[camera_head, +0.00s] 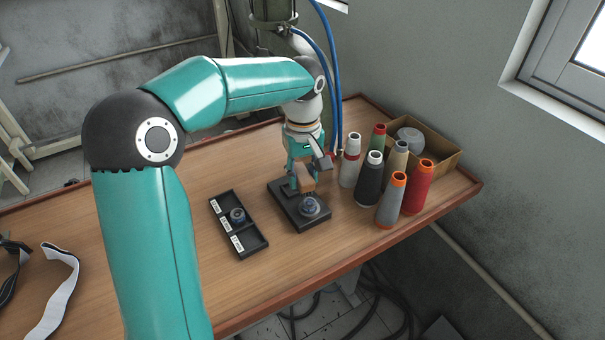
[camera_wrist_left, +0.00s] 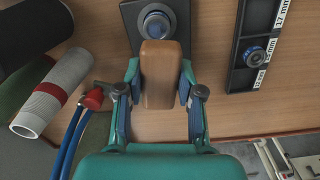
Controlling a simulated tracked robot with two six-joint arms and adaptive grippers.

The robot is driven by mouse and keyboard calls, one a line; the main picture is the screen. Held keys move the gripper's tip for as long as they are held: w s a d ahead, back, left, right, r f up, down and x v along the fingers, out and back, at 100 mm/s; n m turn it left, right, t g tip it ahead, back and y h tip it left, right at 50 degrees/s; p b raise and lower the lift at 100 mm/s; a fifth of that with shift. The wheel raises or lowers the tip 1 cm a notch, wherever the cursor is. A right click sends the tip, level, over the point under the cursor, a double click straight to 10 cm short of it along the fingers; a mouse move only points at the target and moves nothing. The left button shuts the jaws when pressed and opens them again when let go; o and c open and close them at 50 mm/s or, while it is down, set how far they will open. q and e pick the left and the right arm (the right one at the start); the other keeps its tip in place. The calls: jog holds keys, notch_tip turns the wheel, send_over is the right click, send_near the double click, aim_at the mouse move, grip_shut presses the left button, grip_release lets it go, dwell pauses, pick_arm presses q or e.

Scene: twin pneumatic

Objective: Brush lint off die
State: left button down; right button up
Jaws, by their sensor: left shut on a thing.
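My left gripper (camera_head: 304,178) is shut on a brown wooden brush block (camera_head: 306,186), which also shows between the fingers in the left wrist view (camera_wrist_left: 158,85). The block's underside and any bristles are hidden. A round dark-blue and grey metal die (camera_head: 310,207) sits on a black base block (camera_head: 288,211). In the wrist view, the die (camera_wrist_left: 156,24) shows just beyond the brush end. The brush is close beside the die; I cannot tell whether they touch. Any lint is too small to make out. My right gripper is out of view.
A black labelled tray (camera_head: 257,246) holds another round die (camera_head: 238,215), left of the base. Several thread cones, including a red one (camera_head: 418,187), stand close on the right, before a cardboard box (camera_head: 449,164). Blue hoses (camera_head: 335,75) hang behind. A strap (camera_head: 58,290) lies far left.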

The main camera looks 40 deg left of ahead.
aim_at(311, 183)
pick_arm(q)
jog(key=shift+f+b, duration=0.6)
jog(key=shift+f, duration=0.35)
jog(key=shift+s+d+r+b, duration=0.1)
jog(key=shift+s+d+b, duration=0.1)
jog(key=shift+d, duration=0.55)
jog(key=shift+s+d+r+b, duration=0.1)
jog(key=shift+s+d+b, duration=0.05)
jog(key=shift+d, duration=0.55)
jog(key=shift+s+d+f+b, duration=0.1)
jog(key=shift+s+d+b, duration=0.1)
jog(key=shift+d, duration=0.45)
jog(key=shift+s+d+f+b, duration=0.1)
jog(key=shift+d+b, duration=0.1)
jog(key=shift+d, duration=0.4)
jog(key=shift+w+a+r+p, duration=0.15)
jog(key=shift+a+p, duration=0.3)
jog(key=shift+a, duration=0.25)
jog(key=shift+w+a+f+p, duration=0.1)
jog(key=shift+w+a+p, duration=0.1)
jog(key=shift+a, duration=0.45)
jog(key=shift+w+a+f+p, duration=0.1)
jog(key=shift+w+a+p, duration=0.05)
jog(key=shift+a, duration=0.55)
jog(key=shift+w+a+p, duration=0.15)
jog(key=shift+a+p, duration=0.05)
jog(key=shift+a, duration=0.45)
jog(key=shift+r, duration=0.1)
notch_tip(311, 183, up, 6)
jog(key=p, duration=0.5)
